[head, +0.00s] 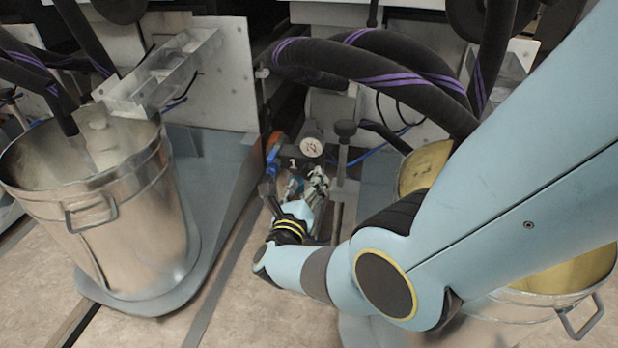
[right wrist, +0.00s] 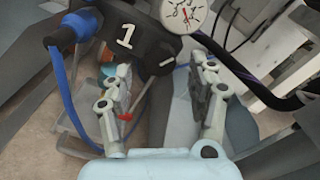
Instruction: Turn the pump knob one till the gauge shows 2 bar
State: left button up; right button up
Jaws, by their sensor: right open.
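The pressure gauge (head: 312,147) has a round white face. It also shows at the top of the right wrist view (right wrist: 184,14), cut off by the frame edge; I cannot read its value. Beside it is a black pump part marked with a white 1 (right wrist: 126,38); the mark also shows in the head view. I cannot tell the knob's exact outline from the dark body. My right gripper (head: 305,188) is at the pump. In the right wrist view its fingers (right wrist: 165,80) are apart, just below the black part, with nothing held between them. I cannot tell whether they touch it.
A metal bucket (head: 105,235) stands at left on a grey base. Another bucket (head: 590,315) with yellow contents is partly behind my right arm. Black hoses with purple stripes (head: 385,70) arch above the pump. A black knob on a post (head: 345,130) stands right of the gauge.

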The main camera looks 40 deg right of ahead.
aim_at(309, 176)
jog(key=shift+x, duration=1.7)
pick_arm(q)
jog(key=shift+s+f+t, duration=0.2)
jog(key=shift+f+t, duration=0.05)
jog(key=shift+t, duration=0.15)
pick_arm(e)
jog(key=shift+c, duration=0.3)
jog(key=c, duration=1.1)
